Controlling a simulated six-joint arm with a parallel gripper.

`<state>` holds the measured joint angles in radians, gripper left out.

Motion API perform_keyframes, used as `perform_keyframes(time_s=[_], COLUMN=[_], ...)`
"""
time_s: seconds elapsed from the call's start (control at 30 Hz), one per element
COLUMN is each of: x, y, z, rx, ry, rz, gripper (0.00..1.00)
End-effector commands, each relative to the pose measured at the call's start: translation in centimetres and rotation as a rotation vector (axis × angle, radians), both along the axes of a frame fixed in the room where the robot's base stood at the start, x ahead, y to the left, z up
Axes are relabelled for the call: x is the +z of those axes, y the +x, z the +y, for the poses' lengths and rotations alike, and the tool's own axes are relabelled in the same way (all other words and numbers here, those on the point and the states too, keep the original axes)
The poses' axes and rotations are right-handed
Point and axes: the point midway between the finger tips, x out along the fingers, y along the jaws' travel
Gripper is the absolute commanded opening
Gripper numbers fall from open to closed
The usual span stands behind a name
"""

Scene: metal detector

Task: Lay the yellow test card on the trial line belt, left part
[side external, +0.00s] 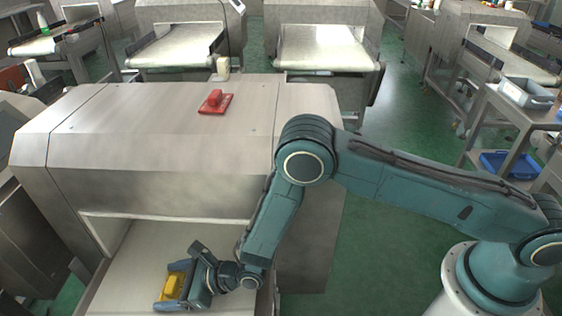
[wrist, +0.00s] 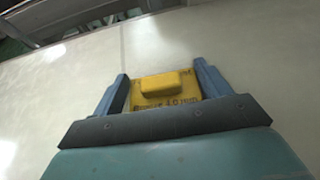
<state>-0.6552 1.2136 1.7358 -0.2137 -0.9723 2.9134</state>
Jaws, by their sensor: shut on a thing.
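The yellow test card (side external: 171,287) has a raised yellow block on top and dark print on its face. My gripper (side external: 174,288) is shut on it, low over the pale belt (side external: 138,254) in front of the near metal detector. In the wrist view the card (wrist: 166,98) sits between the two blue fingers of my gripper (wrist: 165,88). The print near its lower edge is partly covered by my gripper. I cannot tell whether the card touches the belt.
A red card with a red block (side external: 215,102) lies on top of the near steel detector housing (side external: 150,150). A small cream object (side external: 222,67) stands behind it. The belt around my gripper is clear. Other detectors with belts stand behind, and a trolley (side external: 525,100) with bins is at right.

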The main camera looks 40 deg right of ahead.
Motion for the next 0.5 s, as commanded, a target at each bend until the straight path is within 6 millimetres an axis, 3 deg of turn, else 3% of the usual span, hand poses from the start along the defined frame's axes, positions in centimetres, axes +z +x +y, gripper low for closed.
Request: perform_keyframes(time_s=[0.03,0.07,0.17,0.5], x=[-0.14,-0.17,-0.14,-0.05], y=[0.0,-0.01,0.0,-0.01], z=[0.0,0.0,0.0,0.01], rx=[0.0,0.0,0.0,0.0], ry=[0.0,0.0,0.0,0.0], rz=[0.0,0.0,0.0,0.0], gripper=[0.54,0.78,0.98,0.98])
